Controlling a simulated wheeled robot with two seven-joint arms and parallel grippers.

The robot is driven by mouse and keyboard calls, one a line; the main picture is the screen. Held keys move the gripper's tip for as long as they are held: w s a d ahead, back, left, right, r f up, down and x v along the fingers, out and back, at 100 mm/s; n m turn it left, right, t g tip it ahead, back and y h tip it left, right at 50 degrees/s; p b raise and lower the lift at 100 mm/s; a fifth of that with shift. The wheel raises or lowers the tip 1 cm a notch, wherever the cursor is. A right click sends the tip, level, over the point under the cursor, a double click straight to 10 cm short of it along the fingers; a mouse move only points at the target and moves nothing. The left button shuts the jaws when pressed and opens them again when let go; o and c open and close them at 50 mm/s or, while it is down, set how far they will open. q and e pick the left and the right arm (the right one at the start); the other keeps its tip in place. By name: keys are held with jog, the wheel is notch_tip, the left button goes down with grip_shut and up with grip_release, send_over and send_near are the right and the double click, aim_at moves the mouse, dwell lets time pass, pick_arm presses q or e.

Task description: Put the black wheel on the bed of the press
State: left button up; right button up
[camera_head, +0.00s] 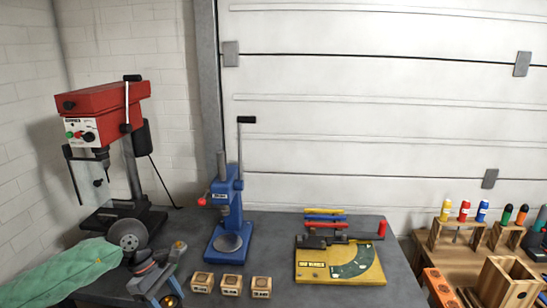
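The blue press (226,216) stands at the middle left of the bench, with an upright lever topped by a black grip. Its blue base bears a round grey plate (228,243), with nothing visible on it. No loose wheel that is clearly black can be made out.
The red drill press (100,105) stands at the back left. Several small wooden blocks (231,284) sit before the blue press. A yellow-green fixture (330,262) is to its right. Wooden holders (455,235) stand farther right.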

pick_arm(q)
jog(key=shift+s+r, duration=0.15)
jog(key=shift+s, duration=0.25)
jog(key=shift+m, duration=0.4)
jog(key=shift+w+f+m+g, duration=0.4)
jog(key=shift+w+m, duration=0.1)
jog(key=shift+w, duration=0.05)
jog(key=shift+s+a+r+m+g+y, duration=0.15)
jog(key=shift+s+m, duration=0.1)
jog(key=shift+m, duration=0.3)
jog(key=shift+s+a+r+m+g+y, duration=0.1)
jog(key=shift+s+m+g+y, duration=0.1)
jog(key=shift+m, duration=0.35)
jog(key=shift+a+f+m, duration=0.15)
jog(key=shift+f+m, duration=0.1)
jog(key=shift+m, duration=0.25)
notch_tip(320, 180, down, 13)
jog(key=s+d+m+g+y, duration=0.2)
jog(key=m+y, duration=0.1)
jog(key=m, duration=0.6)
jog(key=w+d+r, duration=0.4)
jog(key=w, duration=0.1)
jog(key=shift+m, duration=0.4)
jog(key=shift+r+y, duration=0.1)
jog(key=shift+y, duration=0.15)
jog(key=shift+s, duration=0.1)
